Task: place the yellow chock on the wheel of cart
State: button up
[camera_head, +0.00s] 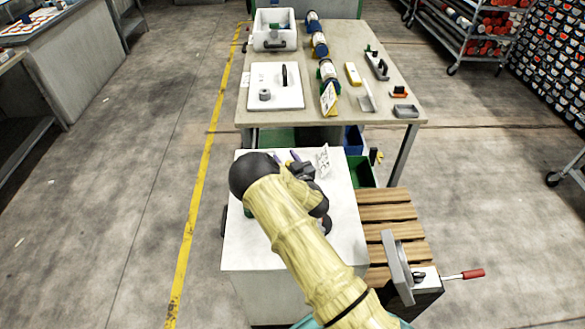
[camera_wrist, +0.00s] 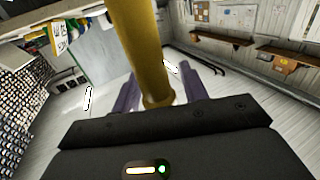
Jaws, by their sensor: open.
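My gripper (camera_head: 287,158) is above the far part of a white-topped cabinet, with its purple fingers apart. In the wrist view the fingers (camera_wrist: 160,92) stand on either side of a yellow-brown rod-like shape (camera_wrist: 140,45); I cannot tell what it is or whether they touch it. No yellow chock can be made out for certain. A yellow block (camera_head: 352,73) lies on the workbench, and a small yellow piece (camera_head: 379,157) shows near the green bin. At right, a wheeled rack, possibly the cart, has a dark caster (camera_head: 452,70). Another caster (camera_head: 552,179) shows at the right edge.
The white cabinet top (camera_head: 250,245) lies under my arm. A workbench (camera_head: 400,85) with a white board, cylinders and small parts stands beyond it. A green bin (camera_head: 361,170) and slatted wooden surface (camera_head: 392,212) lie to the right. Floor beside the yellow line is clear.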

jog(key=b+v, duration=0.2)
jog(key=v, duration=1)
jog(key=shift+b, duration=0.3)
jog(key=s+d+r+m+g+h, duration=0.1)
jog(key=d+r+m+g+h, duration=0.2)
jog(key=d+m+g+h, duration=0.4)
jog(key=s+d+r+n+g, duration=0.1)
jog(key=s+r+g, duration=0.2)
jog(key=s, duration=0.8)
jog(key=s+d+r+n+g, duration=0.1)
jog(key=s+r+g, duration=0.3)
jog(key=s, duration=0.7)
jog(key=shift+d+r, duration=0.3)
jog(key=shift+r, duration=0.4)
jog(key=shift+o, duration=0.5)
jog(key=shift+s, duration=0.1)
